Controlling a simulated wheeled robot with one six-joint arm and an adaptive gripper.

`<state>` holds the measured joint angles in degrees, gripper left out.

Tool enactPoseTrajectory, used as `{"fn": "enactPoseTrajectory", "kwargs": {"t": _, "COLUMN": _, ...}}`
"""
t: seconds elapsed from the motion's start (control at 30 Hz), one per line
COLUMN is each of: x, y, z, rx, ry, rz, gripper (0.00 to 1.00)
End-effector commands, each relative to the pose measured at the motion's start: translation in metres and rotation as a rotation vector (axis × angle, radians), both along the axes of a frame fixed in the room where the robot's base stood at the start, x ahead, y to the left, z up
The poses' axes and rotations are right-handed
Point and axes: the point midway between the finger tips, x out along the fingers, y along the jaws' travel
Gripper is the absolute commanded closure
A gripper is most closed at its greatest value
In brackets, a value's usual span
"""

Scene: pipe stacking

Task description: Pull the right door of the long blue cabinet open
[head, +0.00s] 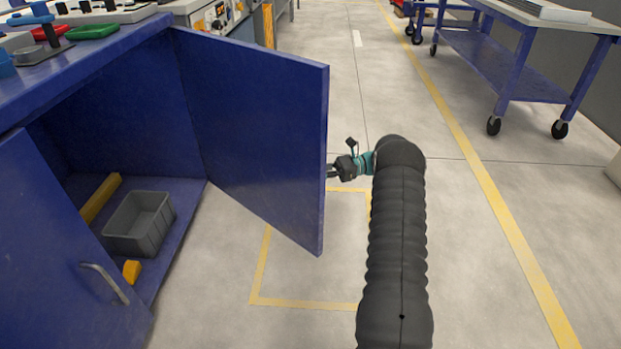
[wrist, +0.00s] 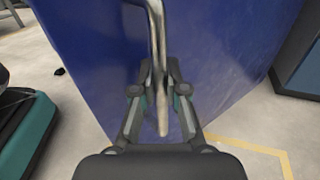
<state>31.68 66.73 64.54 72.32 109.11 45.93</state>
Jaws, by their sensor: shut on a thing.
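The long blue cabinet (head: 95,60) stands at the left in the head view. Its right door (head: 262,130) is swung wide open, and the inside shows behind it. My gripper (head: 332,170) is at the outer face of this door, partly hidden by the door's edge. In the wrist view, my gripper (wrist: 157,100) is shut on the metal bar handle (wrist: 157,50) of the blue door (wrist: 225,60), with a finger on each side of the bar.
Inside the cabinet are a grey bin (head: 140,222), a yellow bar (head: 101,197) and a small yellow piece (head: 132,271). A yellow floor outline (head: 310,304) lies below the door. A wheeled blue table (head: 515,70) stands at the back right, with open floor between.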

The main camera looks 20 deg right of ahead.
Motion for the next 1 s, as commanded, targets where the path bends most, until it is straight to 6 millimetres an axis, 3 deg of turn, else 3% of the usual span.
{"fn": "enactPoseTrajectory", "kwargs": {"t": 0.5, "x": 0.002, "y": -0.010, "z": 0.000, "rx": -0.001, "ry": -0.001, "rz": -0.011, "gripper": 1.00}}
{"fn": "enactPoseTrajectory", "kwargs": {"t": 0.53, "x": 0.002, "y": -0.010, "z": 0.000, "rx": -0.001, "ry": -0.001, "rz": -0.012, "gripper": 0.83}}
{"fn": "enactPoseTrajectory", "kwargs": {"t": 0.6, "x": 0.002, "y": -0.010, "z": 0.000, "rx": -0.001, "ry": -0.002, "rz": -0.012, "gripper": 0.66}}
{"fn": "enactPoseTrajectory", "kwargs": {"t": 0.63, "x": 0.002, "y": -0.010, "z": 0.000, "rx": -0.001, "ry": -0.002, "rz": -0.012, "gripper": 0.62}}
{"fn": "enactPoseTrajectory", "kwargs": {"t": 1.0, "x": 0.001, "y": -0.015, "z": 0.000, "rx": 0.000, "ry": -0.002, "rz": -0.012, "gripper": 0.62}}
